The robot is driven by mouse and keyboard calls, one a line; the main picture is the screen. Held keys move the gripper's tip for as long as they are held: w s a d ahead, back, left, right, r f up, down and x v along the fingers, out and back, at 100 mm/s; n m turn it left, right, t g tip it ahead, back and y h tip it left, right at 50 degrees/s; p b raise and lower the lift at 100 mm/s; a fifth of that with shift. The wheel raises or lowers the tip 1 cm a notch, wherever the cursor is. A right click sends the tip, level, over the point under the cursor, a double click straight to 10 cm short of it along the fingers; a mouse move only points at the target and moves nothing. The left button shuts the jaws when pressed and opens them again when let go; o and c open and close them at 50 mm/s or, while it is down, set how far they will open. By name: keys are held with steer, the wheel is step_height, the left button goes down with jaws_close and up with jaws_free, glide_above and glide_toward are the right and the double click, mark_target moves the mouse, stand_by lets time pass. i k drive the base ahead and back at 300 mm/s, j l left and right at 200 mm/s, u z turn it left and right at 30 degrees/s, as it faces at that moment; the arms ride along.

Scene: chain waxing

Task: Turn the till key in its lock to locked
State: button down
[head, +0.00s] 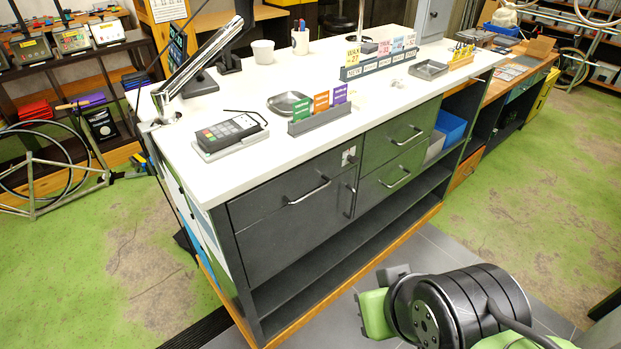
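A small light lock plate (348,156) is set in the dark front of the white-topped counter, between the left drawer and the upper right drawer. A small dark mark shows on it, but the till key and its angle are too small to make out. My black and green arm is at the bottom right, in front of the counter and well apart from the lock. No gripper fingers can be made out in the head view.
The left drawer handle (309,191) and upper right drawer handle (408,136) stick out on either side of the lock. A card terminal (229,132) and a card rack (318,121) stand on the counter (225,176). Grey floor (330,318) in front is clear.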

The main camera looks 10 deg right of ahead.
mark_target(353, 160)
steer(key=i+j+u, duration=0.2)
steer(key=i+u, duration=0.15)
steer(key=i+j+u, duration=0.1)
steer(key=i+u, duration=0.25)
